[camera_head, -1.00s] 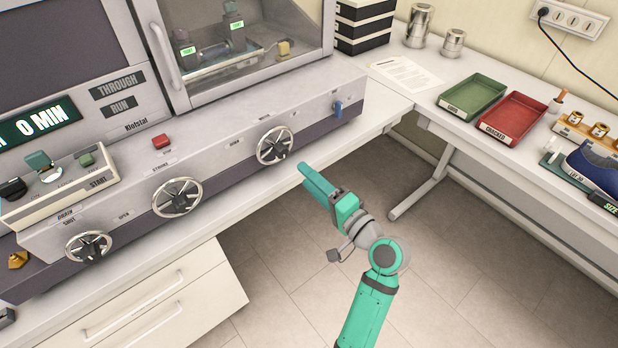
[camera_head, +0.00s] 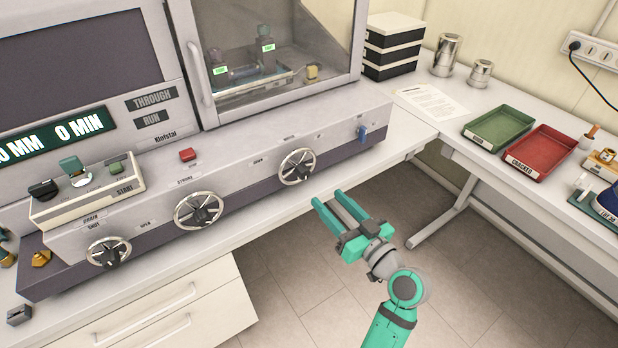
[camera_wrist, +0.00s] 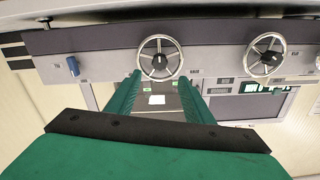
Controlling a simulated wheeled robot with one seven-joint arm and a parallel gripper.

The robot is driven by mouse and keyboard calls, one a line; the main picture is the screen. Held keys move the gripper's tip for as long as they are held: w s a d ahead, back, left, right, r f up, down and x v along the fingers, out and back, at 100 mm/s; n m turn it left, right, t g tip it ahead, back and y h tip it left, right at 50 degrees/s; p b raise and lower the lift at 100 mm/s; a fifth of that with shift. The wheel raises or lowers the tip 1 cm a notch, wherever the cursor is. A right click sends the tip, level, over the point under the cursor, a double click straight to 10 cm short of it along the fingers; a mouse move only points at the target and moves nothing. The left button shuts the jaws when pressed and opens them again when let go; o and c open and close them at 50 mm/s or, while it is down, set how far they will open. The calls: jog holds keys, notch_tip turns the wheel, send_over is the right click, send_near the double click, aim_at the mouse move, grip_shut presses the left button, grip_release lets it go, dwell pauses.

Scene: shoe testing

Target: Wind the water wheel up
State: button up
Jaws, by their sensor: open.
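The right-hand spoked handwheel (camera_head: 297,167), with a silver rim and dark hub, sits on the bench machine's front between small labels; the left one reads DOWN. The label above it is too small to read surely; the other wheels are marked STROKE and DRAIN, so I take this as the water wheel. My gripper (camera_head: 328,197) is open and empty, in front of and slightly below right of this wheel, apart from it. In the wrist view the wheel (camera_wrist: 159,60) appears just beyond and between my fingertips (camera_wrist: 158,84).
The STROKE wheel (camera_head: 198,210) and DRAIN wheel (camera_head: 109,252) are to the left. A blue lever (camera_head: 362,134) is to the right on the same front. A glass-fronted chamber (camera_head: 275,50) stands above. Green (camera_head: 499,112) and red (camera_head: 542,136) trays lie on the right bench. Floor between benches is clear.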

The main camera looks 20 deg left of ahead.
aim_at(306, 175)
jog(key=x, duration=1)
jog(key=shift+w+a, duration=0.25)
jog(key=shift+c, duration=0.6)
jog(key=c, duration=0.9)
